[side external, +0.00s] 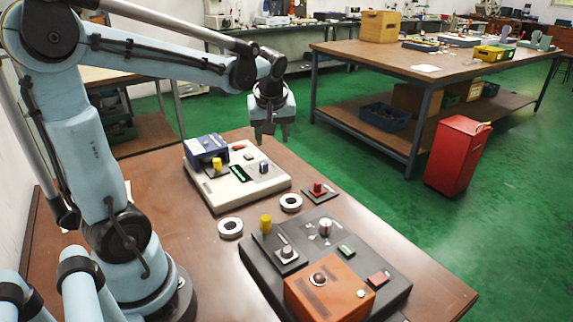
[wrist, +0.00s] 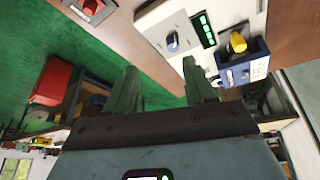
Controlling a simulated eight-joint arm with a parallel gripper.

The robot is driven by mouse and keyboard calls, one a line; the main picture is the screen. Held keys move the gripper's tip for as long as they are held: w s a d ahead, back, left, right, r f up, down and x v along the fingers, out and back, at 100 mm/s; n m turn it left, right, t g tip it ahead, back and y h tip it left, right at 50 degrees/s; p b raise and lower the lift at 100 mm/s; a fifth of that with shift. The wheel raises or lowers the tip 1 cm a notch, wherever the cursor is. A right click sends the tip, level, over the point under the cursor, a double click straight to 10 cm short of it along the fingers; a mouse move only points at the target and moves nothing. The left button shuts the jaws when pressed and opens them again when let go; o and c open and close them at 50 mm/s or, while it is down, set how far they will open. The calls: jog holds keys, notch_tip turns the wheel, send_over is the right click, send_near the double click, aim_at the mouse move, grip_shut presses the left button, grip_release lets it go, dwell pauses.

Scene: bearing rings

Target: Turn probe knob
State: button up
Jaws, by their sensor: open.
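My gripper (side external: 271,138) hangs above and behind the cream-coloured unit (side external: 230,200), with its fingers pointing down. In the wrist view its two green fingers (wrist: 161,67) are apart with nothing between them. The cream unit carries a blue knob (side external: 264,167), a yellow knob (side external: 217,164) and a green display (side external: 238,173). The wrist view shows the blue knob (wrist: 172,42) and yellow knob (wrist: 237,42) beyond the fingertips, apart from them. No label shows which knob is the probe knob.
A blue box (side external: 206,147) sits at the cream unit's back corner. Two metal rings (side external: 230,228) (side external: 291,203) and a red button on a plate (side external: 318,189) lie between the units. An orange box (side external: 328,295) is on the dark unit. Bare brown tabletop (side external: 440,285) lies at right.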

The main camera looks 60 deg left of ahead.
aim_at(263, 163)
jog(key=a+f, duration=0.2)
jog(key=f, duration=0.2)
jog(key=w+a+f+n, duration=0.1)
jog(key=a+f, duration=0.2)
jog(key=f, duration=0.1)
jog(key=a+f+n+g, duration=0.1)
jog(key=a+f, duration=0.1)
jog(key=f, duration=0.1)
jog(key=shift+w+a+f, duration=0.35)
jog(key=shift+a+f, duration=0.05)
jog(key=shift+c, duration=0.2)
grip_shut()
